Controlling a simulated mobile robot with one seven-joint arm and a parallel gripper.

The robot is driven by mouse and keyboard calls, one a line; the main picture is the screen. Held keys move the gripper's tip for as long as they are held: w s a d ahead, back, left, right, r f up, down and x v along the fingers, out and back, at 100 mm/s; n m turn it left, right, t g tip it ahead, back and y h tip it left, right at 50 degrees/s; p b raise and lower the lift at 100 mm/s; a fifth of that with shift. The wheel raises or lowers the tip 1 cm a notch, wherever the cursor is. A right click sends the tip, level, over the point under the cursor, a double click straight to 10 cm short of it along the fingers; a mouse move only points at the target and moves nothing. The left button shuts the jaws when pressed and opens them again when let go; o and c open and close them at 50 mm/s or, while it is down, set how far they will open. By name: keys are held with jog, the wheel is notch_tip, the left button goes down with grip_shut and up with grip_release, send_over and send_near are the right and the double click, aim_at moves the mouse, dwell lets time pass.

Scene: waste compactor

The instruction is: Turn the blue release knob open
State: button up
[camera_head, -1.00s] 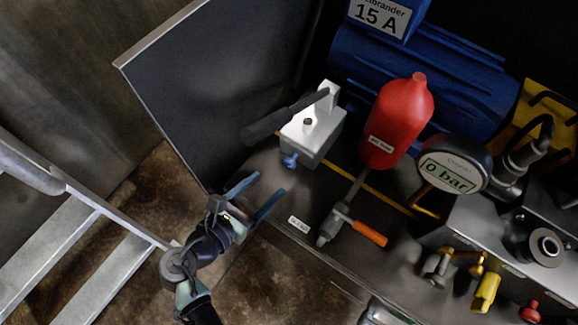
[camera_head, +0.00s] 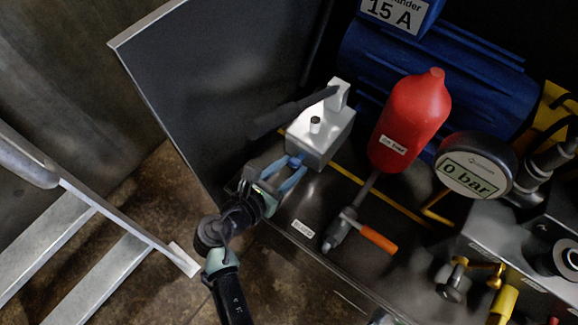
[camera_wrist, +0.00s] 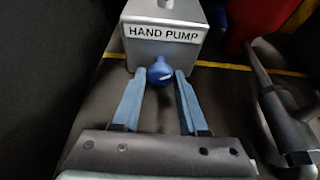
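The blue release knob (camera_wrist: 159,73) sticks out from the front of the grey hand pump box (camera_wrist: 165,50), below its "HAND PUMP" label. In the head view the knob (camera_head: 296,161) is small and partly covered by my fingers. The hand pump (camera_head: 320,135) also shows there, with its dark lever pointing left. My gripper (camera_head: 293,174) is right in front of the pump. In the wrist view my gripper (camera_wrist: 158,82) is open, with its two blue fingers on either side of the knob. A dark gap shows between each finger and the knob, though contact at the tips is hard to judge.
A red bottle (camera_head: 411,122) stands right of the pump. A valve with an orange handle (camera_head: 368,236) lies in front of it. A gauge (camera_head: 475,165) reads 0 bar. A dark upright panel (camera_head: 215,85) stands on the left.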

grip_shut()
jog(key=shift+s+m+t+y+p, duration=0.1)
jog(key=shift+m+t+y+p, duration=0.4)
jog(key=shift+m+p, duration=0.35)
jog(key=shift+d+f+m+t+y, duration=0.15)
jog(key=shift+m+t+y, duration=0.2)
jog(key=shift+m, duration=0.5)
jog(key=shift+m+t+y+b, duration=0.35)
jog(key=shift+m+t+b, duration=0.1)
jog(key=shift+m+b, duration=0.35)
jog(key=shift+o, duration=2.4)
grip_release()
